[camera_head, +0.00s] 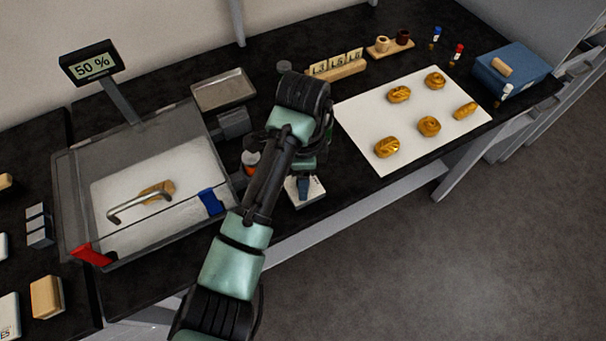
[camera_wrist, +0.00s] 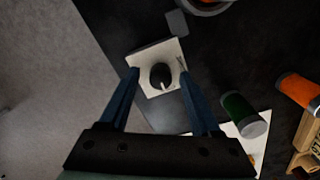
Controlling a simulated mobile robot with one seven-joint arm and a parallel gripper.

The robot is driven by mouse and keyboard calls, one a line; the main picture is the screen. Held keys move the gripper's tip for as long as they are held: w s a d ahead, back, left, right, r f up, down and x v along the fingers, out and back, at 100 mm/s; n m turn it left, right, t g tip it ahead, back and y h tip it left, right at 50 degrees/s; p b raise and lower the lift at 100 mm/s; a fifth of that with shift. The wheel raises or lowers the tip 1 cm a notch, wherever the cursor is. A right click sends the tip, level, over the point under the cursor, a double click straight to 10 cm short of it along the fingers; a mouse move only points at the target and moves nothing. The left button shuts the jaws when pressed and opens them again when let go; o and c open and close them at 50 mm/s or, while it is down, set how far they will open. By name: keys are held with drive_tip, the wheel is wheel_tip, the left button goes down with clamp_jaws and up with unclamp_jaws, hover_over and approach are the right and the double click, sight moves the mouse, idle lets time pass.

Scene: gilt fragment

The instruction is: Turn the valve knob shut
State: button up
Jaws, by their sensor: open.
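The valve knob (camera_wrist: 161,75) is a round black knob on a white square plate (camera_wrist: 152,58) in the wrist view, with small dark marks beside it. The white plate also shows in the head view (camera_head: 315,192), at the front edge of the dark bench; there my gripper hides the knob. My gripper (camera_wrist: 160,77) points down over the plate with its two blue fingers apart, one on each side of the knob. I see gaps between fingers and knob. How far the fingertips are above the plate I cannot tell.
A green bottle (camera_wrist: 245,114) and an orange one (camera_wrist: 297,90) stand close right of my fingers in the wrist view. Left of my arm is a clear-walled chamber (camera_head: 75,205) with a "50 %" display (camera_head: 92,64). A white sheet (camera_head: 365,125) with several golden pieces lies right.

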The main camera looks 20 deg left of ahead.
clamp_jaws()
idle(0.3)
drive_tip(key=n+p, duration=0.2)
drive_tip(key=p, duration=0.1)
drive_tip(key=shift+d+r+n, duration=0.1)
drive_tip(key=shift+r+n, duration=0.15)
drive_tip(key=shift+n, duration=0.05)
drive_tip(key=n+p, duration=0.4)
drive_tip(key=n, duration=0.1)
drive_tip(key=shift+p, duration=0.4)
drive_tip(key=n+p, duration=0.2)
drive_tip(key=n, duration=0.3)
drive_tip(key=shift+f+n+p, duration=0.15)
drive_tip(key=shift+n+p, duration=0.25)
drive_tip(key=shift+w+n+p, duration=0.1)
drive_tip(key=shift+n+p, duration=0.55)
drive_tip(key=shift+n, duration=1.55)
